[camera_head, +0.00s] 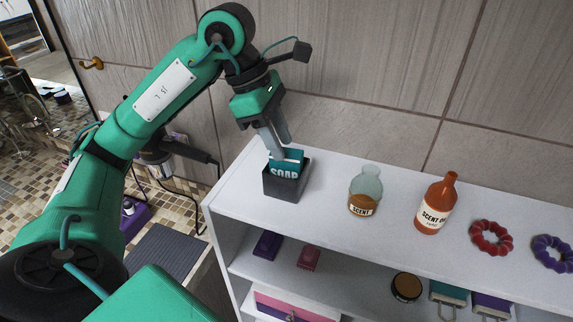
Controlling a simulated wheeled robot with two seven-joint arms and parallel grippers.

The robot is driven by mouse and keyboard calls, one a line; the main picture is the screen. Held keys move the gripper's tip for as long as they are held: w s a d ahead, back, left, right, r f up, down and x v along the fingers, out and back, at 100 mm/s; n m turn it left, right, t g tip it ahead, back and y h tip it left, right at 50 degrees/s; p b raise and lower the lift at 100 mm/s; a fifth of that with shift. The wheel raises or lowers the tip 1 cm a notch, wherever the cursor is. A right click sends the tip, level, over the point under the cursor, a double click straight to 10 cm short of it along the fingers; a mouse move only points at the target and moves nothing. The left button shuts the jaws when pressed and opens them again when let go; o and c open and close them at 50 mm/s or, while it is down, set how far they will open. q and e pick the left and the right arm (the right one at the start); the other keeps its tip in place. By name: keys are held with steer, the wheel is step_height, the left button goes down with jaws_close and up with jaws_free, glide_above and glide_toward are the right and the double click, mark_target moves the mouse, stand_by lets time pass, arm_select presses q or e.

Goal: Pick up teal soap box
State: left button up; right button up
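The teal soap box (288,170), marked "SOAP" in white, stands in a small dark open-topped holder (286,187) at the left end of the white shelf top. Its upper part shows above the holder's rim; its lower part is hidden. My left gripper (277,152) reaches down from above, with its grey fingers at the top of the soap box. The fingers overlap each other in this view, so I cannot tell whether they grip the box. My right gripper is not in view.
On the white shelf top (338,185), a glass scent bottle (364,196), an orange bottle (436,205), a red ring (491,238) and a purple ring (552,252) stand to the right. Small items lie on the lower shelf. A tiled wall (370,135) rises behind.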

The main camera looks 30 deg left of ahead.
mark_target(286, 152)
arm_select(q)
steer(key=p+x, duration=0.1)
steer(key=x, duration=0.1)
steer(key=shift+d+f, duration=0.25)
steer(key=shift+w+d+f, duration=0.1)
steer(key=shift+f, duration=0.3)
steer(key=c, duration=0.7)
steer(key=shift+r, duration=0.15)
steer(key=shift+r, duration=0.8)
steer(key=shift+r+b, duration=1.1)
steer(key=shift+r, duration=8)
